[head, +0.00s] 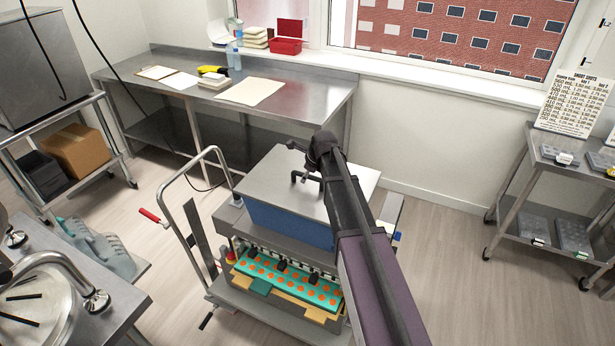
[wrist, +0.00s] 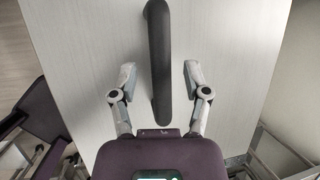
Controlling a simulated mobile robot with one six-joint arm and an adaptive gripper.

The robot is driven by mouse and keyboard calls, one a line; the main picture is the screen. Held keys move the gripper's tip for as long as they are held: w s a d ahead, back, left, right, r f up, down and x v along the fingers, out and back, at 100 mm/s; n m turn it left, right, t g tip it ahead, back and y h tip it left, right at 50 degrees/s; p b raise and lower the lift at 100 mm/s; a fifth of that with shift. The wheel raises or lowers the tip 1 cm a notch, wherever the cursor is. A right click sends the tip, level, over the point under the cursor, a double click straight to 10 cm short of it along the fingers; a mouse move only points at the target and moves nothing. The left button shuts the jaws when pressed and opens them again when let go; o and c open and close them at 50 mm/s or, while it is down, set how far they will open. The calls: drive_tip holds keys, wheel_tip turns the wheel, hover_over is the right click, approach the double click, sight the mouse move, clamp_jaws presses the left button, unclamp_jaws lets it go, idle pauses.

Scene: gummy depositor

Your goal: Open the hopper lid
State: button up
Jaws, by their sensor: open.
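The hopper lid (head: 275,168) is a flat grey plate lying shut on top of the blue hopper (head: 290,226) of the depositor. A dark handle (head: 306,177) stands on the lid, partly hidden by my arm in the head view. In the wrist view the handle (wrist: 157,62) is a black bar running up the picture above the pale lid (wrist: 225,50). My gripper (wrist: 160,72) is open, with one finger on each side of the handle and a visible gap on both sides. My arm hides most of the gripper in the head view.
The depositor stands on a cart with a tall push rail (head: 200,165) at its left. A teal mould tray (head: 285,280) with orange cavities sits below the hopper. A steel table (head: 290,95) stands behind, a shelf cart (head: 560,165) at right. Floor between is clear.

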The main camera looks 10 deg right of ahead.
clamp_jaws()
drive_tip(key=shift+a, duration=0.1)
idle(0.3)
